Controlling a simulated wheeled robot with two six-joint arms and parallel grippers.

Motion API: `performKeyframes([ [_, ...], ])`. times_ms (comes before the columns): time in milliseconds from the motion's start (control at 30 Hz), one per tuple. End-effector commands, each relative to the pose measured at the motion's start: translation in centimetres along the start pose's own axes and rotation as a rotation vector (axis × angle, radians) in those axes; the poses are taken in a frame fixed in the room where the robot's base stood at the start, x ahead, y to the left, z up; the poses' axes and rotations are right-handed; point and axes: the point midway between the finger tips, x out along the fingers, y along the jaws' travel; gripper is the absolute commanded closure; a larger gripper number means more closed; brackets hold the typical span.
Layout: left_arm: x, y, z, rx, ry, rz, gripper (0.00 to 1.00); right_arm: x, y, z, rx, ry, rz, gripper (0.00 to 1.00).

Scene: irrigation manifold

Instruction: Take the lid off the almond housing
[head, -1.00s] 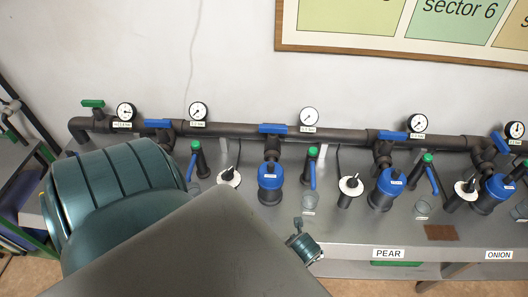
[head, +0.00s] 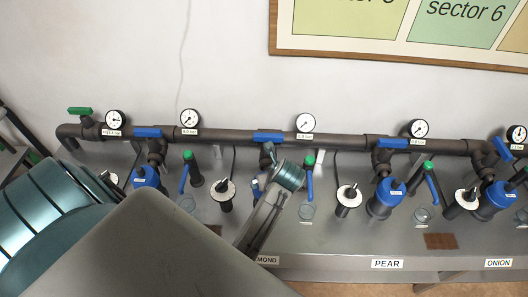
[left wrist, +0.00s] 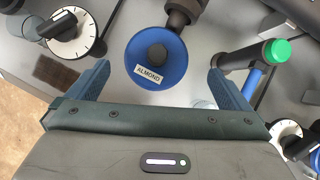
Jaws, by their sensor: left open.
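The almond housing's lid (left wrist: 174,74) is round and blue, with a dark central knob (left wrist: 157,54) and an ALMOND label (left wrist: 149,74). It sits on its housing in the left wrist view. My left gripper (left wrist: 155,78) is open, one finger on each side of the lid's near part, with visible gaps between fingers and lid. In the head view my left forearm and wrist cover nearly all of this housing; only a little blue (head: 257,187) shows. My right gripper is not in view.
A green-tipped valve (left wrist: 275,52) stands close to the right finger, and a white dial (left wrist: 76,34) is near the left one. The pear housing (head: 384,205) stands to the right. A dark pipe (head: 340,139) with gauges runs along the back.

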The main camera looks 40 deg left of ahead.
Motion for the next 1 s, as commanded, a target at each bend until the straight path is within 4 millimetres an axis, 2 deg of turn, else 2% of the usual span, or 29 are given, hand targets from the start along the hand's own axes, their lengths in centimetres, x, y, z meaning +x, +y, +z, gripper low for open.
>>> performKeyframes([
  [167,1.5,0.3,0.1,0.001,-0.001,0.002,0.0,0.0,0.0,-0.1,0.0,0.001,0.0,0.64],
  [433,5.2,0.7,0.0,0.0,0.0,0.001,0.0,0.0,-0.1,-0.1,0.0,0.002,0.0,0.64],
  [733,5.6,0.7,0.0,-0.001,-0.001,-0.002,0.0,0.0,-0.1,0.0,0.0,0.0,-0.001,0.64],
  [933,5.6,0.6,0.0,-0.001,0.0,-0.002,0.39,0.0,-0.1,-0.1,0.0,0.001,-0.001,0.64],
  [967,5.6,0.6,0.0,-0.001,0.0,-0.002,0.44,0.0,-0.1,-0.1,0.0,0.001,-0.001,0.64],
  [1000,5.6,0.6,0.0,-0.001,-0.001,-0.002,0.44,0.0,-0.1,-0.1,0.001,0.001,-0.001,0.64],
])
